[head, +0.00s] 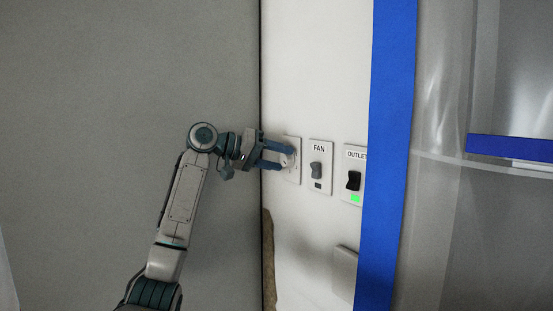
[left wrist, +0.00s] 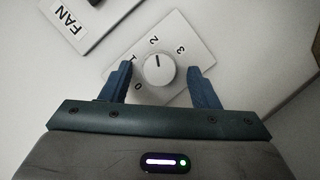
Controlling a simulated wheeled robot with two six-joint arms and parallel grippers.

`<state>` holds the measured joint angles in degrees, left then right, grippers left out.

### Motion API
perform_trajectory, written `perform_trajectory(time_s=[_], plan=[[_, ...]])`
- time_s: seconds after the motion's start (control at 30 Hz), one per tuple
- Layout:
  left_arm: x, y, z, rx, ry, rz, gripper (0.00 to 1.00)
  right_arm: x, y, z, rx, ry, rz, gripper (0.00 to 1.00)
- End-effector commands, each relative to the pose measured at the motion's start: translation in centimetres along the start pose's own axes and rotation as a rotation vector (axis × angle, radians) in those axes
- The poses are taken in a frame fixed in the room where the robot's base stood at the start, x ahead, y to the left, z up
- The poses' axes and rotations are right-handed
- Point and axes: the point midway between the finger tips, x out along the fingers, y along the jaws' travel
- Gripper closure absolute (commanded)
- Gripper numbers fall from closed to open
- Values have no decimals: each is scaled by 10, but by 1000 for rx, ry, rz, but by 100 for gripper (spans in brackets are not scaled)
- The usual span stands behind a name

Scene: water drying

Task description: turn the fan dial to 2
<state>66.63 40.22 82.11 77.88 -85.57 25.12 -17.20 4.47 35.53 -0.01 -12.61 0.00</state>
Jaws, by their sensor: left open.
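The fan dial (left wrist: 160,73) is a white round knob on a white plate (left wrist: 185,37) marked 0, 1, 2 and 3, seen in the left wrist view. Its dark pointer line points close to the 2. In the head view the dial plate (head: 296,170) is at the left of the wall panels, and the fingers hide most of the knob. My left gripper (head: 287,157) is open at the plate. In the left wrist view its two blue fingers stand on either side of the knob, with gaps showing. My right gripper is not in view.
Right of the dial are a FAN rocker switch (head: 316,171) and an OUTLET switch (head: 353,181) with a green light. A blue vertical post (head: 390,150) stands farther right. A grey wall (head: 90,120) fills the left.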

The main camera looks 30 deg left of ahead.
Motion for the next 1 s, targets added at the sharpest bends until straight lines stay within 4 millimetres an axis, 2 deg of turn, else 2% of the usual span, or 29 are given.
perform_trajectory(time_s=[0.17,0.4,0.63,0.8,1.0], plan=[[-11,-2,1,1,2,-1,45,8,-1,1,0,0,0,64],[-58,-4,2,2,5,-1,45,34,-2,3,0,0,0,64],[-96,-2,1,0,2,-1,45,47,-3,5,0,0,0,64],[-107,-1,1,0,0,0,45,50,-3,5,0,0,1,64],[-108,0,0,-1,-1,0,45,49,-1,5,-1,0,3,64]])
